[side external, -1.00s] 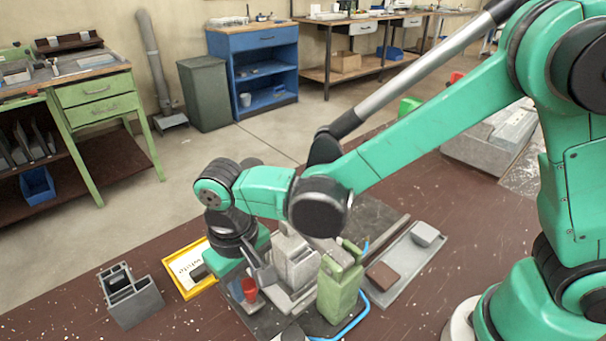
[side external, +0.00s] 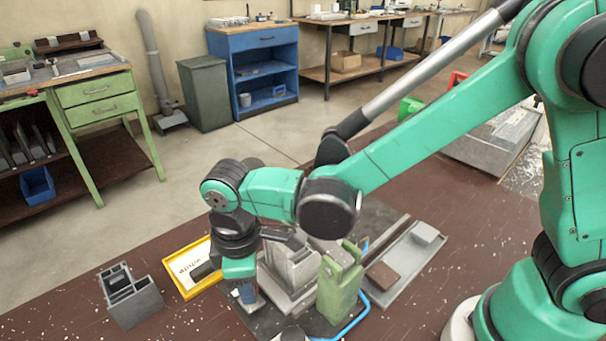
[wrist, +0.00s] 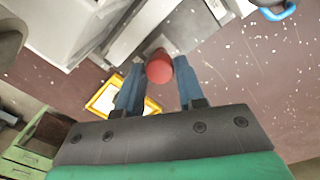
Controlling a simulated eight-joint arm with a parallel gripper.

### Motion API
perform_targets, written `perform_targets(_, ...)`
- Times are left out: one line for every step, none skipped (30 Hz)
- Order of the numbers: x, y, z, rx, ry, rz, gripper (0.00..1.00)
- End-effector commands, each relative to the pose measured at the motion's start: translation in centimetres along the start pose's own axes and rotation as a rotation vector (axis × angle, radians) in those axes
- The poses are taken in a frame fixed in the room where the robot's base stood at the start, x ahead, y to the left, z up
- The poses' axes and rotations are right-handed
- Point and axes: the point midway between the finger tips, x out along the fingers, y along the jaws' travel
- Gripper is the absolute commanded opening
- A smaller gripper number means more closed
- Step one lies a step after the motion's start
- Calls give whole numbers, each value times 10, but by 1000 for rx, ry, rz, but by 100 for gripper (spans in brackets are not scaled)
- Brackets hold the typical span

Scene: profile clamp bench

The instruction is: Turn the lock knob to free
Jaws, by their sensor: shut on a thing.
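The red lock knob (wrist: 159,67) shows in the wrist view between my two blue-grey fingers. My gripper (wrist: 157,80) is shut on it. In the side view my gripper (side external: 245,293) points down in front of the grey clamp block (side external: 290,268), and its fingers and wrist hide the knob there. No lock marking can be read, so I cannot tell the knob's turned position.
A green upright bracket (side external: 340,287) stands right of the clamp block, with a blue hose (side external: 356,322) by its foot. A yellow-framed sign (side external: 183,289) and a grey divided holder (side external: 132,298) lie left. A grey tray (side external: 402,272) lies right.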

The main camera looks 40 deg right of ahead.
Motion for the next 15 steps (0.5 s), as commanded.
perform_targets(0,0,0,-24,2,1,0)
perform_targets(0,0,0,-39,2,1,0)
perform_targets(0,0,0,-56,3,1,0)
perform_targets(0,0,0,-68,4,1,0)
perform_targets(0,0,0,-79,4,1,0)
perform_targets(0,0,0,-91,5,1,0)
perform_targets(0,0,0,-100,5,1,0)
perform_targets(0,0,0,-107,5,1,0)
perform_targets(0,0,0,-115,6,1,0)
perform_targets(0,0,0,-120,6,1,0)
perform_targets(0,0,0,-125,6,1,0)
perform_targets(0,0,0,-130,6,1,0)
perform_targets(0,0,0,-132,7,1,0)
perform_targets(0,0,0,-134,7,1,0)
perform_targets(0,0,0,-136,7,1,0)
